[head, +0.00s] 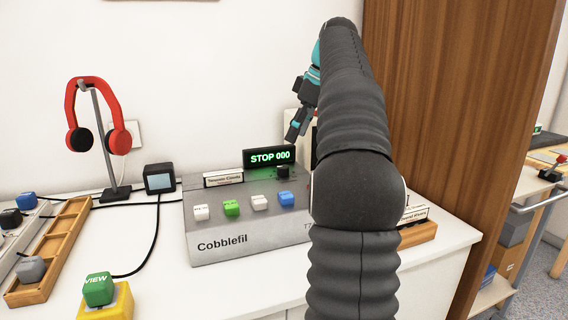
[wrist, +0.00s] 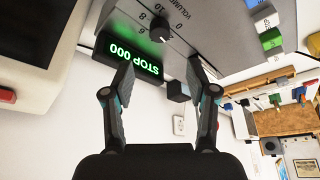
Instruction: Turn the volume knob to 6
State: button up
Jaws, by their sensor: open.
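The grey Cobblefil console (head: 240,238) stands on the white counter. Its dark volume knob (head: 284,171) is at the upper right of the top panel in the head view, partly near my arm. In the wrist view the knob (wrist: 160,31) shows beside the word VOLUME and scale numbers including 0, 10, 8 and 6; its pointer setting is too small to tell. The display (head: 269,157) behind it reads STOP 000. My gripper (head: 293,136) is above the console, apart from the knob. In the wrist view its fingers (wrist: 160,70) are spread and empty, with the knob beyond them.
White, green and blue buttons (head: 231,208) line the console's front. Red headphones (head: 95,110) hang on a stand at left. A small black-framed screen (head: 159,179), a wooden tray (head: 57,243) and a green VIEW cube (head: 98,289) on a yellow block also stand left. My arm hides the console's right side.

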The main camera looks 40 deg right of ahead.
aim_at(282, 166)
jog(key=b+x, duration=0.1)
jog(key=x, duration=0.8)
jog(key=shift+f, duration=0.4)
grip_shut()
